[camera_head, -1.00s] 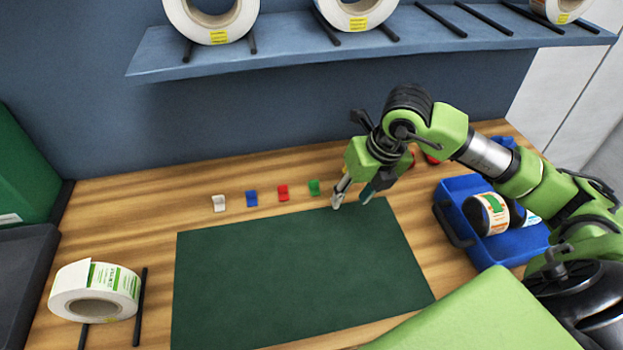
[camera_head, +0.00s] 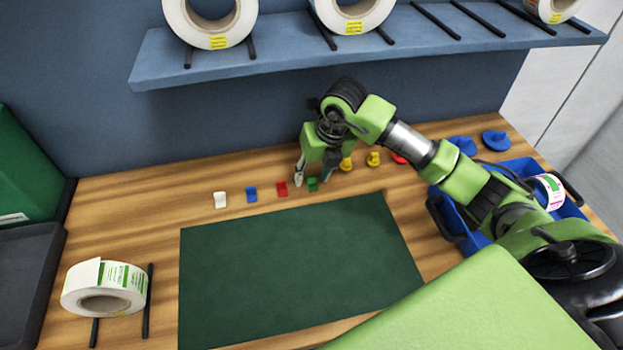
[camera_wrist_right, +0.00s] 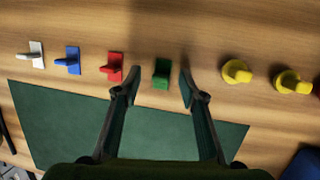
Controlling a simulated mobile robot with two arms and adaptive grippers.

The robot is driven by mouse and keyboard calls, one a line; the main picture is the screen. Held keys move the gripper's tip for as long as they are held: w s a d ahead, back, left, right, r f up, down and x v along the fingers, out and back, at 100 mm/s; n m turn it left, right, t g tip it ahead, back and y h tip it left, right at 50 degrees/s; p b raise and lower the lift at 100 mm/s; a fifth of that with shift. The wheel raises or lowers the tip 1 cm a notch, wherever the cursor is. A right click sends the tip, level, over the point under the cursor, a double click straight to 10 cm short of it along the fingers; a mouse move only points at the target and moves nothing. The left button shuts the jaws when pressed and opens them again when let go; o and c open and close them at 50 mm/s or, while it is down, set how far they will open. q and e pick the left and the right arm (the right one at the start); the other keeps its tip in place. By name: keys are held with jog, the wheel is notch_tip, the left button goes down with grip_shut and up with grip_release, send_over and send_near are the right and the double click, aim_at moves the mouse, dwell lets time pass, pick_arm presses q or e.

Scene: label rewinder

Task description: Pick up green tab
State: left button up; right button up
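The green tab (camera_head: 313,184) stands on the wooden table just behind the dark green mat (camera_head: 300,268), at the right end of a row of tabs. In the right wrist view the green tab (camera_wrist_right: 161,74) lies between and beyond the two fingertips, apart from both. My right gripper (camera_head: 311,180) is open and empty, low over the table around the green tab; it also shows in the right wrist view (camera_wrist_right: 158,82). How high the fingertips are above the table is hard to tell. My left gripper is not in view.
The red tab (camera_wrist_right: 112,66) is close beside the left finger. Blue (camera_head: 252,195) and white (camera_head: 220,200) tabs stand farther left. Yellow pieces (camera_wrist_right: 236,71) stand to the right. A blue bin (camera_head: 448,222) holding a label roll is at the right. A shelf (camera_head: 290,62) hangs behind.

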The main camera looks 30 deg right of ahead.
jog(key=shift+f, duration=0.2)
jog(key=c, duration=0.8)
jog(key=shift+c, duration=0.2)
jog(key=shift+d+r, duration=0.1)
